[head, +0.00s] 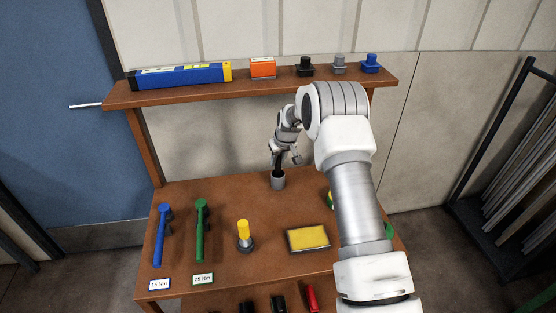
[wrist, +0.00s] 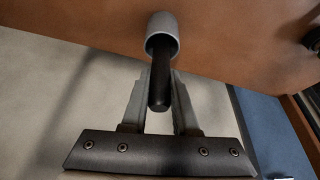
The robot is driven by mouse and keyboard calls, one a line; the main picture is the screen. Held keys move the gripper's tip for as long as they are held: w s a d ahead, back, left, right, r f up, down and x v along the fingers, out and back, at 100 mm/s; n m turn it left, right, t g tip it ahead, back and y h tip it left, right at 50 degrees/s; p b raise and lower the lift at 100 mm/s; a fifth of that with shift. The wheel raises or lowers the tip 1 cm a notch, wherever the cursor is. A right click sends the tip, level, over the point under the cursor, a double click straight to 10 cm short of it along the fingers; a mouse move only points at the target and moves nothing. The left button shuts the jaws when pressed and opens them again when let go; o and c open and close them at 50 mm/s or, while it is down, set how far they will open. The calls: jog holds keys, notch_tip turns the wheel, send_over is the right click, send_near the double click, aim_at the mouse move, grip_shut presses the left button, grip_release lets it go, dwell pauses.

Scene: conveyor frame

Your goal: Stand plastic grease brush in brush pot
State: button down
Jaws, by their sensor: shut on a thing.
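The brush pot (head: 278,181) is a small grey cup standing near the back edge of the wooden bench top. In the wrist view its round mouth (wrist: 163,24) faces the camera. The grease brush (wrist: 159,82) shows as a black handle, with its far end inside the pot's mouth; its head is hidden in there. My gripper (wrist: 162,75) has one finger on each side of the handle and is shut on it. In the head view my gripper (head: 281,158) is just above the pot, and the brush is hard to make out.
A shelf (head: 200,92) above the bench back holds a blue-and-yellow box (head: 180,76), an orange box (head: 262,68) and several small blocks. On the bench are a blue tool (head: 162,235), a green tool (head: 201,230), a yellow-topped item (head: 243,232) and a yellow pad (head: 309,237). My arm covers the bench's right side.

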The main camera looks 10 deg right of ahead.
jog(key=c, duration=0.7)
grip_release()
